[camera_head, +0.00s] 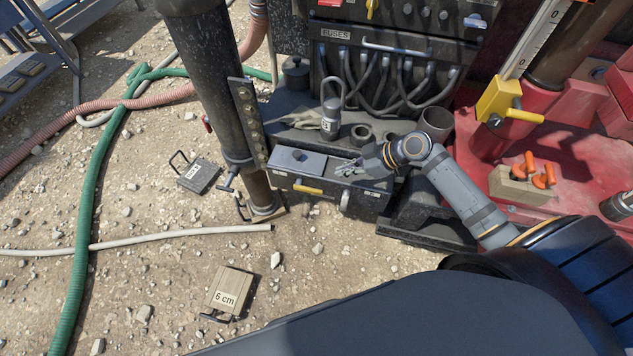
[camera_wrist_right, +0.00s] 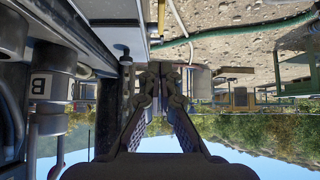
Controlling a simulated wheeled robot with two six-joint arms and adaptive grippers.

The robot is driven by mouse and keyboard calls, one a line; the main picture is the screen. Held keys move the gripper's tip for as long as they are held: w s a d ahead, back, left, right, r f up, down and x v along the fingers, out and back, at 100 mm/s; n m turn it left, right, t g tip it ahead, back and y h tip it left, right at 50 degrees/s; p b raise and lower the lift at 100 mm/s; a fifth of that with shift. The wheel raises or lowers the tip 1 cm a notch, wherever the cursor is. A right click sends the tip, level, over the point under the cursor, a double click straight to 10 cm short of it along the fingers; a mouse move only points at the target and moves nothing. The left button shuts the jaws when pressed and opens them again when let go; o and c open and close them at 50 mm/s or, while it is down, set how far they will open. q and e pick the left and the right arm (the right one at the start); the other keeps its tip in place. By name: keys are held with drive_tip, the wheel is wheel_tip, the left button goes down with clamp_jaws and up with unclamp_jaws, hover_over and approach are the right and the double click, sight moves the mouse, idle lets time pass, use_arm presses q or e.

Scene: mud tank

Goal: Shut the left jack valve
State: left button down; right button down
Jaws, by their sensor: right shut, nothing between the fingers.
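The dark jack leg (camera_head: 212,75) stands at the left of the machine, with a perforated strip along its side. A small lever-like fitting (camera_head: 227,180) sticks out low on the leg; I cannot tell for certain that it is the valve or how it is set. My right gripper (camera_head: 348,167) is shut and empty, above the grey box with the yellow handle, to the right of the leg and apart from it. In the right wrist view its fingers (camera_wrist_right: 163,76) are together. My left gripper is not in view.
The grey box (camera_head: 367,199) and a grey padlock-like cylinder (camera_head: 331,118) lie near my right gripper. A block marked 6 cm (camera_head: 229,291), another block (camera_head: 199,176) and a green hose (camera_head: 84,220) lie on gravel. A fuse panel (camera_head: 400,50) stands behind.

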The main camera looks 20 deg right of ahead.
hover_over(320, 191)
wheel_tip(320, 191, down, 6)
drive_tip(key=shift+d+f, duration=0.1)
drive_tip(key=shift+f, duration=0.15)
wheel_tip(320, 191, down, 4)
drive_tip(key=shift+w+r, duration=0.15)
drive_tip(key=shift+r, duration=0.05)
drive_tip(key=shift+f, duration=0.5)
drive_tip(key=shift+f+b, duration=0.3)
drive_tip(key=shift+f, duration=0.1)
drive_tip(key=shift+s+d+f+b, duration=0.2)
drive_tip(key=shift+s+f+b, duration=0.1)
drive_tip(key=shift+f+b, duration=0.5)
drive_tip(key=shift+d+f+b, duration=0.1)
drive_tip(key=shift+f+b, duration=0.9)
drive_tip(key=shift+b, duration=0.25)
drive_tip(key=shift+r, duration=0.1)
